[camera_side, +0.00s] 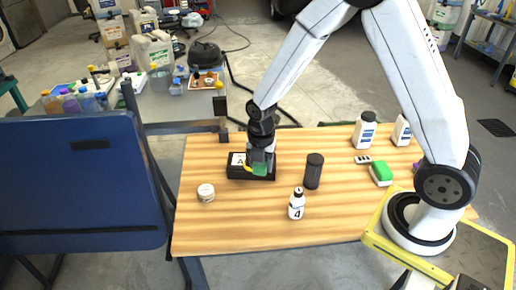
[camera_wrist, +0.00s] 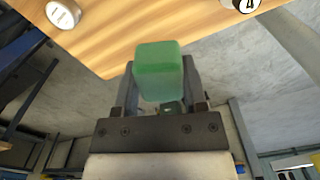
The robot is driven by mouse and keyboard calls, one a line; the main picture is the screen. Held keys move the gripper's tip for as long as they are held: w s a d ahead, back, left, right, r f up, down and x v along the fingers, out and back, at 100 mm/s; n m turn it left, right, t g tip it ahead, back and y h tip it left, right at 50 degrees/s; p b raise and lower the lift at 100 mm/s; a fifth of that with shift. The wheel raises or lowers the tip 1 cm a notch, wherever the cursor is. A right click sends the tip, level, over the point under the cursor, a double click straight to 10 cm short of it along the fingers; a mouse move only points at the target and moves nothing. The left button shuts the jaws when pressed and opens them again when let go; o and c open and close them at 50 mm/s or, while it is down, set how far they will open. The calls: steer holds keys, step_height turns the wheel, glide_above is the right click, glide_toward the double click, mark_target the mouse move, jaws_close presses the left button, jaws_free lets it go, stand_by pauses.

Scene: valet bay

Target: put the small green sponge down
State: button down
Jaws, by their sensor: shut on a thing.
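The small green sponge (camera_wrist: 158,70) is a pale green block between the two fingers of my gripper (camera_wrist: 160,85) in the wrist view. My gripper is shut on it. In the side view my gripper (camera_side: 261,160) points down, with the sponge (camera_side: 260,169) at its tips. It is in front of a black box (camera_side: 237,172) with a white label marked A, which it partly hides. I cannot tell whether the sponge touches the box or how high it is above the wooden table (camera_side: 240,225).
A round white-lidded jar (camera_side: 206,193), a white bottle marked 4 (camera_side: 297,204) and a dark cylinder (camera_side: 313,171) stand nearby. A green-and-white block (camera_side: 381,174) and white bottles (camera_side: 365,130) are at the right. The front of the table is mostly clear.

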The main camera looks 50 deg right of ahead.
steer(key=s+a+n, duration=0.4)
steer(key=s+a, duration=0.3)
steer(key=s, duration=0.1)
steer(key=shift+w+a+f, duration=0.1)
steer(key=shift+w+f, duration=0.05)
steer(key=shift+f, duration=1.1)
steer(key=shift+w+a+f, duration=0.1)
steer(key=shift+f, duration=1.15)
steer(key=w+f, duration=0.2)
steer(key=w, duration=0.2)
steer(key=w+a+f, duration=0.1)
steer(key=w+f, duration=0.2)
steer(key=w, duration=0.1)
steer(key=w+a+f, duration=0.1)
steer(key=w+f, duration=0.2)
steer(key=w, duration=0.1)
steer(key=shift+w+f, duration=0.65)
steer(key=shift+f, duration=0.05)
steer(key=shift+f, duration=0.1)
